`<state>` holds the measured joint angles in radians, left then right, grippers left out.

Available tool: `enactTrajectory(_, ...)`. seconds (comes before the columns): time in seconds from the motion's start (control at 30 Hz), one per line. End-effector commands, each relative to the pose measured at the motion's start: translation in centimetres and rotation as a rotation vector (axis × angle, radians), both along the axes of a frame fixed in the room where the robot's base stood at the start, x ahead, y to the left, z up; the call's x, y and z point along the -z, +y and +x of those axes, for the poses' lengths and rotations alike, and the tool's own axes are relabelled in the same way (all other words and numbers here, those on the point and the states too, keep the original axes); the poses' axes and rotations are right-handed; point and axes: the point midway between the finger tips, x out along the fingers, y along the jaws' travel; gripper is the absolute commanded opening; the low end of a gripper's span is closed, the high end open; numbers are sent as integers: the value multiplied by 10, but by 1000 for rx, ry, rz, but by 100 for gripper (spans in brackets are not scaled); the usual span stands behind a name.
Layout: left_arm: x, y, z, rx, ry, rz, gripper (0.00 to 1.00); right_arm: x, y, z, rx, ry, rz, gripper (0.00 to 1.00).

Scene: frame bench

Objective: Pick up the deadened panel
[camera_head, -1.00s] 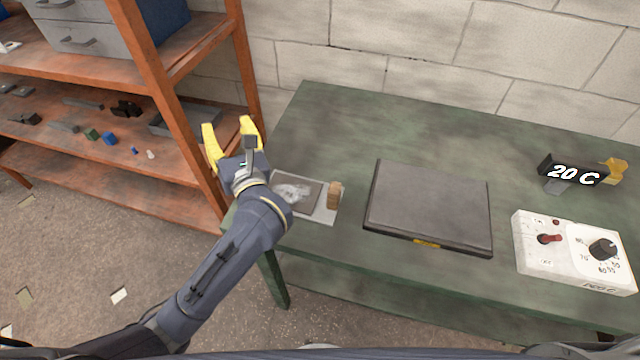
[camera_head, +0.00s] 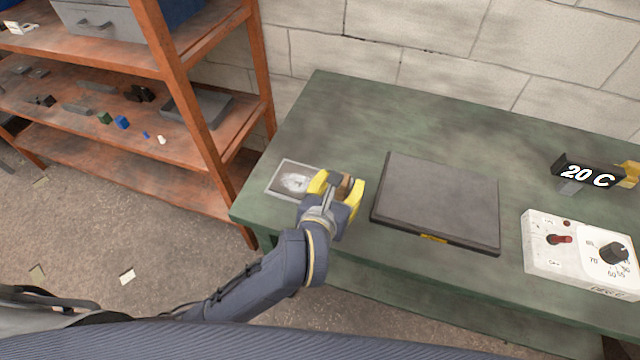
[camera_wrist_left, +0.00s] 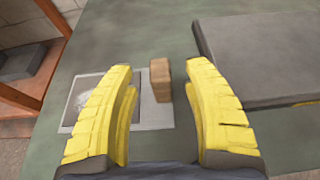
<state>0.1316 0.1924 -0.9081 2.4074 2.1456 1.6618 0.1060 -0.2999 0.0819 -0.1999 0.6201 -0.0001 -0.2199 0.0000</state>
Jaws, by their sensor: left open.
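A small grey panel (camera_head: 292,180) with a pale, crinkled silvery patch lies at the left of the green table. It rests on a light sheet (camera_wrist_left: 152,118). In the left wrist view the panel (camera_wrist_left: 82,100) is partly hidden behind the left finger. A small wooden block (camera_wrist_left: 160,80) stands at the sheet's right side. My left gripper (camera_head: 338,186) is open and empty, with yellow fingers. It is over the sheet's right part, and the block shows between its fingers (camera_wrist_left: 160,72); I cannot tell its height above the block. My right gripper is not in view.
A dark flat plate (camera_head: 440,200) lies right of the gripper on the green table (camera_head: 340,110). A white control box (camera_head: 575,250) and a 20 C display (camera_head: 588,175) stand farther right. An orange shelf (camera_head: 185,90) stands left of the table.

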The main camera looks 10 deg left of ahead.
Motion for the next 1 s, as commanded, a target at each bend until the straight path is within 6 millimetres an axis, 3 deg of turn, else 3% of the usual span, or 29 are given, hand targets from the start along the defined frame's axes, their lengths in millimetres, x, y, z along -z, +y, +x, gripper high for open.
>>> enactTrajectory(0.23,10,-2,24,-8,0,1,51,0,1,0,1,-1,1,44)
enactTrajectory(0.6,12,-2,28,-11,-1,0,52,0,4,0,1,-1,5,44)
enactTrajectory(1.0,12,-2,27,-10,0,0,5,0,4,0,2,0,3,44)
